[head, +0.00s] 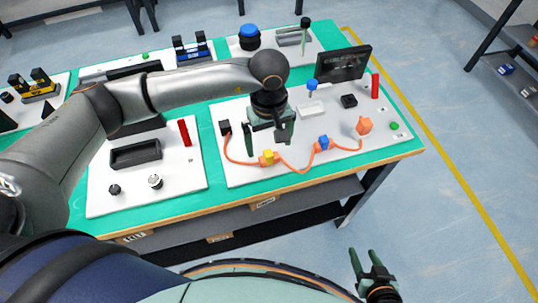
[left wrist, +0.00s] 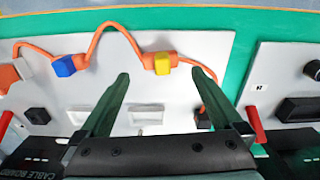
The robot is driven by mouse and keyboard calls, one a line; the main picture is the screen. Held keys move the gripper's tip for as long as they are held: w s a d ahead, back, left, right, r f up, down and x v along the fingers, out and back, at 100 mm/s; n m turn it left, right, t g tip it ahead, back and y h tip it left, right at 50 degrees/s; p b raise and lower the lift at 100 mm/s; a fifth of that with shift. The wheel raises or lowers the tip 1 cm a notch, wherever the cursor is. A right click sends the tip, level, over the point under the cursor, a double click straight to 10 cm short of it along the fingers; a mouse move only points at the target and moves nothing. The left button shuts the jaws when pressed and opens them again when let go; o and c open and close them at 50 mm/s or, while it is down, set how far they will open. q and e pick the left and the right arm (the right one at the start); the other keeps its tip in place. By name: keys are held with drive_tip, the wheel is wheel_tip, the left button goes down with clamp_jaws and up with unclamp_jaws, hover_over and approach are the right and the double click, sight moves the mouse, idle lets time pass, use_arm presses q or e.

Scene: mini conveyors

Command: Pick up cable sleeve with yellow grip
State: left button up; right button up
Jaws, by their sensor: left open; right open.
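The cable sleeve with yellow grip (head: 268,157) sits on an orange cable near the front of a white board. In the left wrist view the yellow grip (left wrist: 162,64) has orange ends on both sides. My left gripper (head: 267,143) is open and points down close to it. In the left wrist view the yellow grip shows between the open fingertips of my left gripper (left wrist: 162,76), slightly beyond them; I see no contact. My right gripper (head: 363,252) is open and empty, low in the head view, away from the table.
A second sleeve with a blue grip (head: 323,143) is on the same cable, to the right. The cable runs from a black block (head: 225,128) to an orange plug (head: 363,125). A red post (head: 375,86) and a dark screen (head: 343,64) stand at the board's back right.

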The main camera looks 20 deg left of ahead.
sight(269, 152)
use_arm(q)
drive_tip(key=f, duration=0.4)
drive_tip(key=shift+s+d+f, duration=0.1)
drive_tip(key=shift+s, duration=0.1)
drive_tip(key=shift+c, duration=0.4)
drive_tip(key=c, duration=1.3)
